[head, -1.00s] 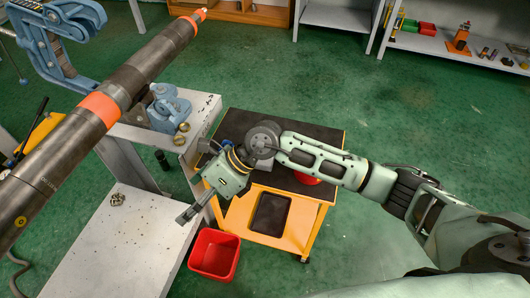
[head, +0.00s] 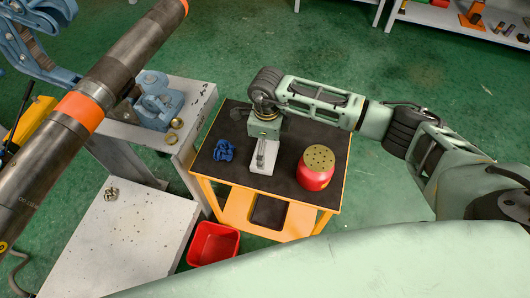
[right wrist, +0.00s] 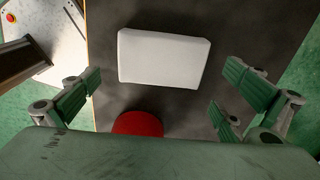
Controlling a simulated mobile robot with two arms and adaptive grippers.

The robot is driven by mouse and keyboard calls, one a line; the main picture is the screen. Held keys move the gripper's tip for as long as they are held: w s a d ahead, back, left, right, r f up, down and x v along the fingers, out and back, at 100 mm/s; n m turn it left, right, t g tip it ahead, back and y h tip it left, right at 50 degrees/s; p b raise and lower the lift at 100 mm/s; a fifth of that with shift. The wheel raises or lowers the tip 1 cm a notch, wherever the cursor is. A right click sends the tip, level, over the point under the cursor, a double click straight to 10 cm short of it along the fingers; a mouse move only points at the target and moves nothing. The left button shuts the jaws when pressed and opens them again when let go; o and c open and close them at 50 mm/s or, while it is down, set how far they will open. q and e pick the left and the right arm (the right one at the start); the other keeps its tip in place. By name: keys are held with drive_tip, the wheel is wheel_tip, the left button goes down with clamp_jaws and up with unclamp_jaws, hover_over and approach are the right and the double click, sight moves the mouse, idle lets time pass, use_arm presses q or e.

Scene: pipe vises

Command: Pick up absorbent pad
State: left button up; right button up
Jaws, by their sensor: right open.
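The absorbent pad is a white rectangular block (head: 262,186) lying flat on the dark top of the orange cart. It shows whole in the right wrist view (right wrist: 163,58), ahead of the fingers. My right gripper (head: 262,158) points down over the cart, just behind the pad in the head view and partly covering its far end. In the right wrist view my right gripper (right wrist: 160,98) is open, with green-padded fingers wide apart and nothing between them. My left gripper is in neither view.
A red canister with a perforated lid (head: 315,168) stands right of the pad; its red edge shows in the wrist view (right wrist: 138,123). A blue object (head: 223,150) lies to the left. The cart (head: 333,200) has a red bin (head: 213,243) beside it. A large pipe (head: 105,85) crosses the left.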

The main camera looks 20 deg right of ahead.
drive_tip(key=f, duration=0.2)
drive_tip(key=shift+w+a+f, duration=0.2)
drive_tip(key=shift+f, duration=0.7)
drive_tip(key=c, duration=0.8)
drive_tip(key=shift+w+r, duration=0.1)
drive_tip(key=shift+r, duration=0.1)
wheel_tip(320, 180, up, 10)
drive_tip(key=shift+f+b, duration=0.15)
drive_tip(key=shift+b, duration=0.4)
drive_tip(key=o, duration=0.6)
drive_tip(key=shift+c, duration=0.2)
drive_tip(key=c, duration=0.5)
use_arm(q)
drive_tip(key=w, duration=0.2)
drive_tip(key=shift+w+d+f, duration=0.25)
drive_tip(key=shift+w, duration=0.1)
